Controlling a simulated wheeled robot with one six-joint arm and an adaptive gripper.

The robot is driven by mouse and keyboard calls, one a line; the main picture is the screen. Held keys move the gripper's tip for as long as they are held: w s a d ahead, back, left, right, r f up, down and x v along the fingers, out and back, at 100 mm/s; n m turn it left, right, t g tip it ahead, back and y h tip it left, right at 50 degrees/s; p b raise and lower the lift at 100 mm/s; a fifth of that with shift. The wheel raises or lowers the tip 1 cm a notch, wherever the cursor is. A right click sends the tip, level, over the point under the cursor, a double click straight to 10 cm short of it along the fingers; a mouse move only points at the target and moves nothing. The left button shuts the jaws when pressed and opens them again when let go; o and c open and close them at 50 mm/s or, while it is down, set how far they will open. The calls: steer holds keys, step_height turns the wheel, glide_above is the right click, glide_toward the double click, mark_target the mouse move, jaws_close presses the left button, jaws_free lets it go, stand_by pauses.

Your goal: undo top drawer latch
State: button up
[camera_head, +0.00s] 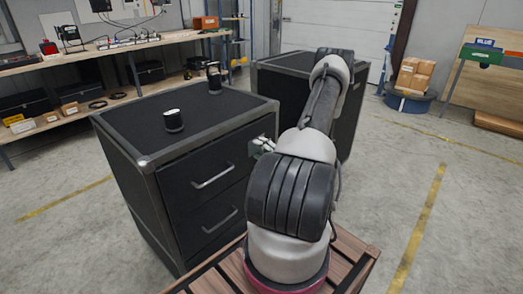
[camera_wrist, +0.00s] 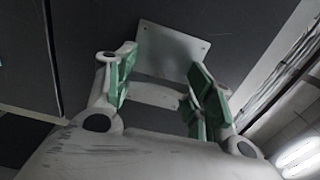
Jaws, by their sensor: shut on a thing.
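The dark cabinet (camera_head: 140,187) has a top drawer (camera_head: 190,170) with a silver bar handle (camera_head: 213,177). My gripper (camera_head: 262,147) is at the right end of the top drawer's front, partly hidden behind my arm. In the wrist view, the green-padded fingers of my gripper (camera_wrist: 163,88) stand apart, one on each side of a pale metal latch (camera_wrist: 172,48) with a flat plate on the dark front. The gripper is shut on the latch; where the pads touch it is hard to see. The latch is hidden in the head view.
A lower drawer with its own handle (camera_head: 219,221) is below. Two small dark cylinders (camera_head: 173,121) (camera_head: 214,80) stand on the cabinet top. Another dark cabinet (camera_head: 285,80) is behind my arm.

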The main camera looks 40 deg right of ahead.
steer(key=o, duration=1)
steer(key=shift+o, duration=0.2)
steer(key=s, duration=1.2)
steer(key=shift+d, duration=0.4)
